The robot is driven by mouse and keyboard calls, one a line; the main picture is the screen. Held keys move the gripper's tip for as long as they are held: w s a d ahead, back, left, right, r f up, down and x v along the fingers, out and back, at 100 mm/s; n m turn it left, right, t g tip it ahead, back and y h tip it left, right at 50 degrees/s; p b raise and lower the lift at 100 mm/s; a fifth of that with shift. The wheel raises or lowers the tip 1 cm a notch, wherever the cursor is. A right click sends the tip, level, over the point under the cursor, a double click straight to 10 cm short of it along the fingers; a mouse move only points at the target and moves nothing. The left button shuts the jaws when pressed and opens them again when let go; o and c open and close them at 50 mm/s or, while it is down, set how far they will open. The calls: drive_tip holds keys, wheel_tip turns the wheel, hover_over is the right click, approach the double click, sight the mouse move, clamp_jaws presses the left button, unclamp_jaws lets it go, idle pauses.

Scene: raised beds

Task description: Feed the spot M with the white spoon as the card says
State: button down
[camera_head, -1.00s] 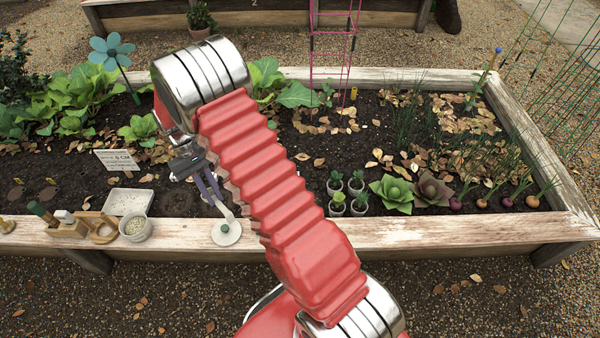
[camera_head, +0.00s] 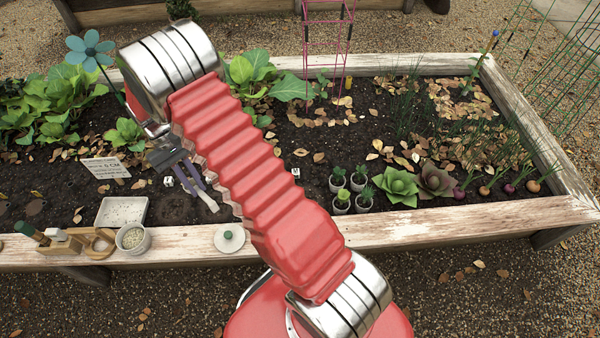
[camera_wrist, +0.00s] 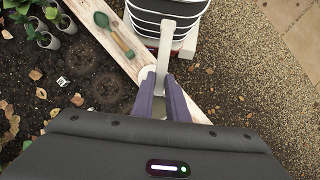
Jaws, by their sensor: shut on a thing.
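My gripper (camera_head: 187,172) has its purple fingers shut on the white spoon (camera_head: 208,201), which points down over the bed soil. In the wrist view the fingers (camera_wrist: 165,106) close on the spoon's pale handle (camera_wrist: 163,62). I cannot tell whether the spoon holds anything. A small white marker (camera_head: 295,172), seemingly lettered M, stands in the soil to the right; a lettered marker also shows in the wrist view (camera_wrist: 62,82) beside dark round patches. The card (camera_head: 105,168) stands at the left; "CM" is readable, the rest too small. A cup of pale granules (camera_head: 133,238) is on the front rim.
Another marker (camera_head: 168,181) is near my gripper. Small pots (camera_head: 341,201) stand right of my arm. A green-headed tool (camera_wrist: 115,35) lies on the rim.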

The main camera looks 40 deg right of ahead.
sight(194, 184)
drive_tip(key=shift+d, duration=0.25)
drive_tip(key=f+m, duration=0.1)
drive_tip(key=w+f+m+y, duration=0.1)
drive_tip(key=f+m, duration=0.1)
drive_tip(key=w+f+m+y, duration=0.1)
drive_tip(key=f+m, duration=0.1)
drive_tip(key=shift+a+t, duration=0.25)
drive_tip(key=shift+t, duration=0.05)
drive_tip(key=w+d+f+m+t+y, duration=0.35)
drive_tip(key=w+d+f+m, duration=0.35)
drive_tip(key=m, duration=0.4)
drive_tip(key=d+f+m+t+h, duration=0.2)
drive_tip(key=d+f+m+t, duration=0.3)
drive_tip(key=d+m, duration=0.65)
drive_tip(key=s+d+f+m+h, duration=0.2)
drive_tip(key=s+d+f+m, duration=0.3)
drive_tip(key=d, duration=0.5)
drive_tip(key=s+d+f+m+h, duration=0.2)
drive_tip(key=s+d+f+m, duration=0.3)
drive_tip(key=s+d+f, duration=0.2)
drive_tip(key=shift+s+d+f+t, duration=0.4)
drive_tip(key=shift+s+d, duration=0.6)
drive_tip(key=shift+d, duration=0.5)
drive_tip(key=shift+s+a+m+t, duration=0.1)
drive_tip(key=shift+m+t, duration=0.15)
